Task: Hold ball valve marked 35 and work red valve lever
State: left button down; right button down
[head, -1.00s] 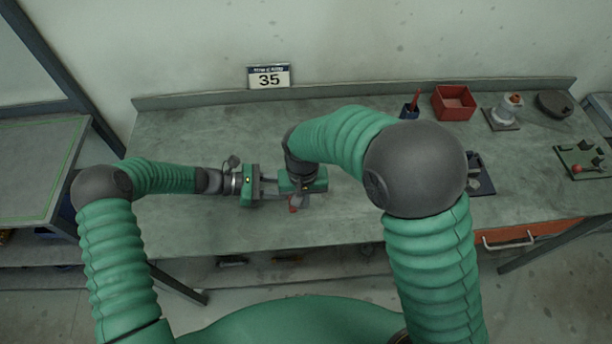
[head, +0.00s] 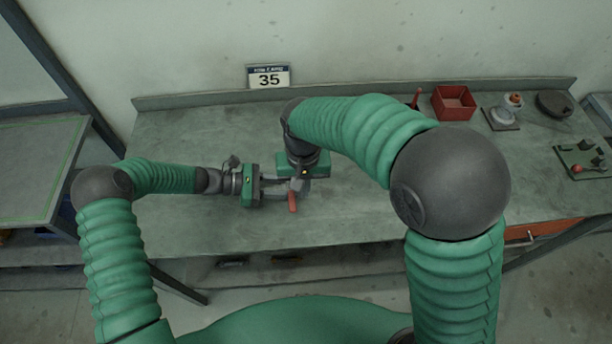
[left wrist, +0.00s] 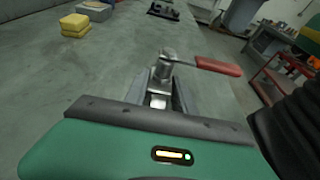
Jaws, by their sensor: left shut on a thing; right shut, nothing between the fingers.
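The ball valve (left wrist: 163,70) is a small grey metal body with a stem in the left wrist view. My left gripper (head: 284,188) is shut on it and holds it over the bench; its jaws also show in the left wrist view (left wrist: 160,100). The red lever (head: 293,202) points toward the bench's front edge in the head view. In the left wrist view the red lever (left wrist: 218,67) points right from the stem. My right gripper (head: 301,180) is shut and empty just behind the lever; contact cannot be told. The sign marked 35 (head: 269,80) is at the wall.
The bench (head: 190,125) is clear on the left. A red bin (head: 453,103), a flanged part (head: 502,114), a dark round part (head: 554,103) and a green plate with a red-handled part (head: 583,158) stand at the right.

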pick_arm(q)
jog(key=c, duration=1)
grip_release()
jog(key=shift+o, duration=0.2)
pick_arm(e)
jog(key=shift+r, duration=0.3)
